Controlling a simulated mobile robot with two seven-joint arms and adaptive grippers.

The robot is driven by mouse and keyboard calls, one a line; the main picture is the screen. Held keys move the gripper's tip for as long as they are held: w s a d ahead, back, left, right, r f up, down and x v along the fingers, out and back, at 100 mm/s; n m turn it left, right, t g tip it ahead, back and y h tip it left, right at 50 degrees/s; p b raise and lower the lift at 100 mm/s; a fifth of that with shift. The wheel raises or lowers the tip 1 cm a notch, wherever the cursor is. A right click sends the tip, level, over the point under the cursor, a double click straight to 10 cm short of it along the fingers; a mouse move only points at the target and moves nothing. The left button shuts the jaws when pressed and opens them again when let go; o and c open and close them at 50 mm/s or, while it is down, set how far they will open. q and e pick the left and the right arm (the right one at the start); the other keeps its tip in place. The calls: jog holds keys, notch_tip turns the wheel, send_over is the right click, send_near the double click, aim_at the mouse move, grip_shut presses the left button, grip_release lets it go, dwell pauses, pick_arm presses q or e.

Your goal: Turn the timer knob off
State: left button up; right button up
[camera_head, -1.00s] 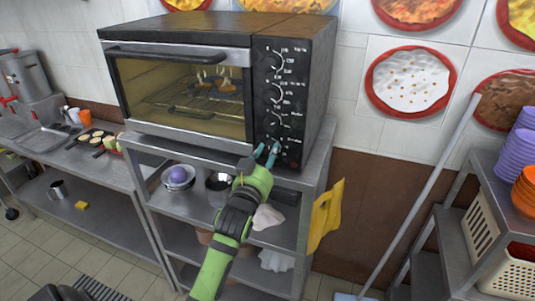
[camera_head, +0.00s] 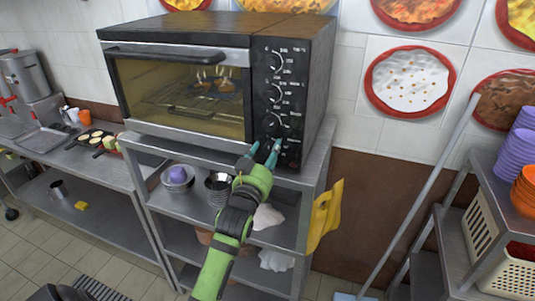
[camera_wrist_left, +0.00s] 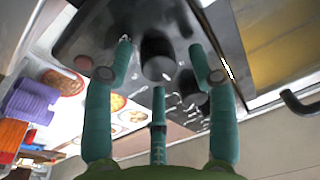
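The black oven (camera_head: 190,85) stands on a metal shelf unit. Its control panel (camera_head: 292,75) on the right carries a column of round dark knobs, including a top knob (camera_head: 274,61), a middle knob (camera_head: 274,92) and a lower knob (camera_head: 274,122). I cannot read which is the timer knob. My left gripper (camera_head: 264,150) is at the panel's lower end, open, with teal fingers spread. In the left wrist view, a black knob (camera_wrist_left: 157,58) sits between the spread fingertips of my left gripper (camera_wrist_left: 160,60), with gaps at its sides; contact cannot be told. My right gripper is out of view.
The shelf unit (camera_head: 318,165) holds bowls (camera_head: 178,178) below the oven. A long pole (camera_head: 420,195) leans at right beside a rack with a crate (camera_head: 482,240). The oven door handle (camera_head: 165,54) sticks out.

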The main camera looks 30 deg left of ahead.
pick_arm(q)
jog(key=shift+s, duration=0.1)
jog(key=v, duration=1.2)
